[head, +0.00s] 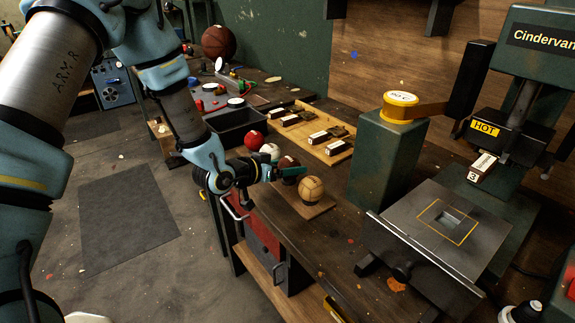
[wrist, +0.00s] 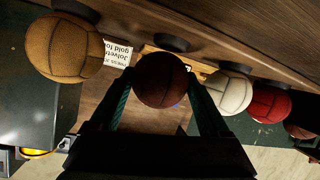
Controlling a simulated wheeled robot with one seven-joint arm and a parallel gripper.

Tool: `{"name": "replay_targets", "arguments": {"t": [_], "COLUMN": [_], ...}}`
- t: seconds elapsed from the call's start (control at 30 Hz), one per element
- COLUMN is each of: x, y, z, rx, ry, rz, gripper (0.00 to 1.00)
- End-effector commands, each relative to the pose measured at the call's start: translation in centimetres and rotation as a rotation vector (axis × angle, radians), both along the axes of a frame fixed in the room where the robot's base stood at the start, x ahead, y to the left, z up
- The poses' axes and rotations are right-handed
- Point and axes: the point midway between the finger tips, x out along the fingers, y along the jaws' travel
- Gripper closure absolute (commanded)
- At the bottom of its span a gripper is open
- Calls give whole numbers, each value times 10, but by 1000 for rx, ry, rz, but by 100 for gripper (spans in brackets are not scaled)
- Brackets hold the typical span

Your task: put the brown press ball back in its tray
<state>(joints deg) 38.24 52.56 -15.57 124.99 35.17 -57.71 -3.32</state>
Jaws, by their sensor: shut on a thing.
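The brown ball (head: 289,163) is between the fingers of my gripper (head: 284,173), over the workbench, just behind the tan ball. In the wrist view the brown ball (wrist: 161,80) sits centred between the two green fingers (wrist: 160,100), which are shut on it. A dark round patch shows just beside it; I cannot tell whether the ball touches the surface there. I cannot make out which tray is the brown ball's own. The tan ball (head: 312,189) rests on a small wooden board (head: 319,209). It also shows in the wrist view (wrist: 62,47), next to a printed white label (wrist: 121,52).
A white ball (head: 270,151) and a red ball (head: 254,139) stand farther back in the row. A black bin (head: 238,124) and a wooden tray (head: 340,155) with small blocks lie behind. A green post (head: 385,160) and a press marked HOT (head: 486,128) stand right.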

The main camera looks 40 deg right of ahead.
Motion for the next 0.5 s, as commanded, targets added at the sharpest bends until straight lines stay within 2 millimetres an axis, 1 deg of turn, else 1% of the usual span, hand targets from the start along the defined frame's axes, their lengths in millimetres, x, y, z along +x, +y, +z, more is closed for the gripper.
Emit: {"name": "replay_targets", "arguments": {"t": [0.27,0.5], "x": [1,1], "y": [0,0], "z": [-2,-9], "rx": [-2,-1], "ry": [-2,0], "rz": [1,1], "gripper": [92,92]}}
